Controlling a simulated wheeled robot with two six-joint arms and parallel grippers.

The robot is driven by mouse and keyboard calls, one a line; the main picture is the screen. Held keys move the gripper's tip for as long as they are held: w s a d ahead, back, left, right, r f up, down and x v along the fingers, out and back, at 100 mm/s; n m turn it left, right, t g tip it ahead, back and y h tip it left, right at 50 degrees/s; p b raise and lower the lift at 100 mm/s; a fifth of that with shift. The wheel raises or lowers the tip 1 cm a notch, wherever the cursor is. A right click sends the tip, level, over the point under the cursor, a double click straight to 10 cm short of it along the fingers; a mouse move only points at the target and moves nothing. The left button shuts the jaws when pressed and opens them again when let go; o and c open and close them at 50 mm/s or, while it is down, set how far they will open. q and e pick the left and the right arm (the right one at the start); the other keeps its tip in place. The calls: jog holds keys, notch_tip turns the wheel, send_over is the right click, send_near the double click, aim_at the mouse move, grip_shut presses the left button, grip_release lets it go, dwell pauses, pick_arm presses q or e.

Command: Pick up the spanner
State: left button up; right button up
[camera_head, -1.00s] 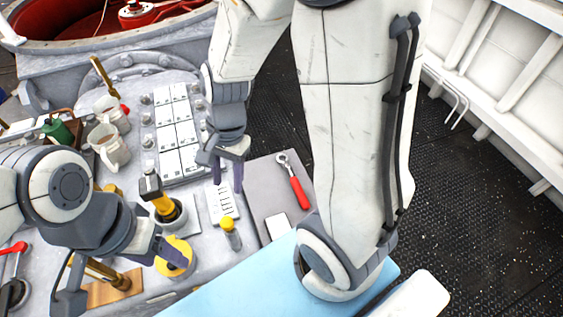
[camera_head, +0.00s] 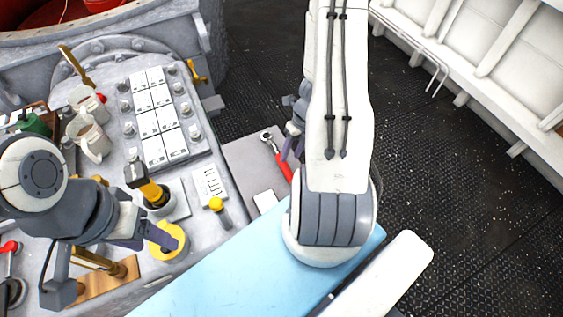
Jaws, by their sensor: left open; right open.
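The spanner (camera_head: 282,164), with a red handle and a silver round head, lies on a grey mat (camera_head: 238,157) near the middle of the view. The lower end of its handle is partly hidden by my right arm. My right gripper (camera_head: 291,150) is open beside the handle, on its right side, with its fingers pointing down. Whether they touch the spanner cannot be told, as the arm hides much of the gripper. My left gripper (camera_head: 160,235) is open at the lower left, over a yellow disc (camera_head: 178,247).
A pale blue surface (camera_head: 225,285) lies in front. A white card (camera_head: 265,201) is on the mat. A yellow-capped bottle (camera_head: 217,206), a panel of white tiles (camera_head: 165,124) and mugs (camera_head: 90,137) stand to the left. Dark deck floor (camera_head: 440,200) is clear at right.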

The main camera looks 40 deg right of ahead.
aim_at(285, 164)
jog(key=b+x, duration=0.1)
jog(key=x, duration=0.1)
jog(key=b+x, duration=0.1)
jog(key=x, duration=0.2)
jog(key=shift+w+a+f+b, duration=0.15)
jog(key=shift+w+f+b, duration=0.05)
jog(key=shift+f+b, duration=0.1)
jog(key=shift+r, duration=0.1)
grip_shut()
